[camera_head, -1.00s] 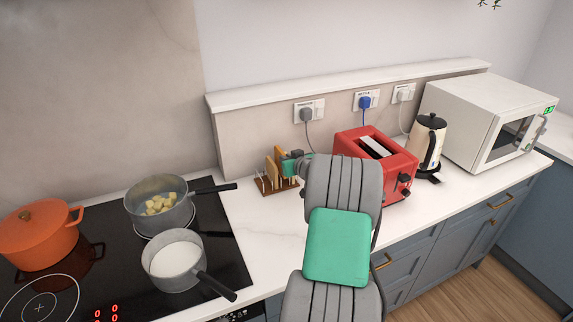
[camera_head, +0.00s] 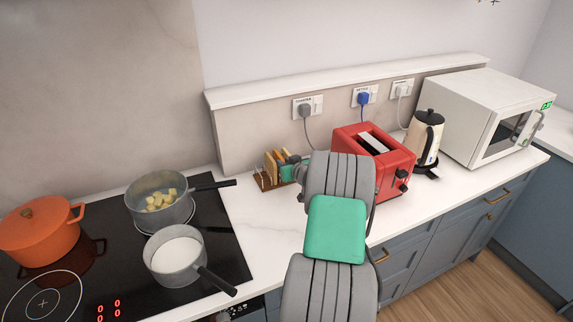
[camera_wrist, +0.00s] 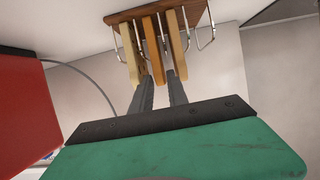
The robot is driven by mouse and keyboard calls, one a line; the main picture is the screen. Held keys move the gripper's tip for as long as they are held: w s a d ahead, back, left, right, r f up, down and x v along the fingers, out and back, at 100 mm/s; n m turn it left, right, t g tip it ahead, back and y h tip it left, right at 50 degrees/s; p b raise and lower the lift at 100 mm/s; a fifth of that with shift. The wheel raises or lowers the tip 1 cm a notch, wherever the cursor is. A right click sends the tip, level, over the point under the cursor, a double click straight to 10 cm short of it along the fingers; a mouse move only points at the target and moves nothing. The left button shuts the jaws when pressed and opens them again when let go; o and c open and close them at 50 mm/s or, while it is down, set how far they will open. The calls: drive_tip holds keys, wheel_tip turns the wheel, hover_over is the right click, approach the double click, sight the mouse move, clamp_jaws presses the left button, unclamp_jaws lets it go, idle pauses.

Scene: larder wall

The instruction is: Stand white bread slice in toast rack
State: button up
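The toast rack (camera_head: 264,183), a wooden base with wire dividers, stands on the worktop left of the red toaster. It also shows in the wrist view (camera_wrist: 189,18). Slices stand in it: a pale one (camera_wrist: 129,50), a browner middle one (camera_wrist: 153,45) and a tan one (camera_wrist: 177,42). Which is the white bread slice I cannot tell for sure. My gripper (camera_wrist: 160,82) is at the rack, its two fingers apart on either side of the middle slice's near end. Whether they press on it is not clear. In the head view my arm partly hides the rack.
The red toaster (camera_head: 398,163) stands close right of my gripper, then a kettle (camera_head: 424,140) and a microwave (camera_head: 485,105). The hob at left holds two grey pans (camera_head: 160,215) (camera_head: 172,262) and an orange pot (camera_head: 40,236). The worktop in front of the rack is clear.

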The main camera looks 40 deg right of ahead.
drive_tip(key=b+v, duration=0.3)
drive_tip(key=v, duration=0.9)
drive_tip(key=a+r+n+g+y, duration=0.3)
drive_tip(key=a+n+g+y, duration=0.15)
drive_tip(key=a, duration=2.25)
drive_tip(key=s+a+m+g, duration=0.1)
drive_tip(key=s+a+g, duration=0.3)
drive_tip(key=s+a, duration=0.7)
drive_tip(key=s, duration=0.4)
drive_tip(key=shift+s+a, duration=0.2)
drive_tip(key=shift+a, duration=0.05)
drive_tip(key=shift+f+h, duration=0.15)
drive_tip(key=shift+h, duration=0.1)
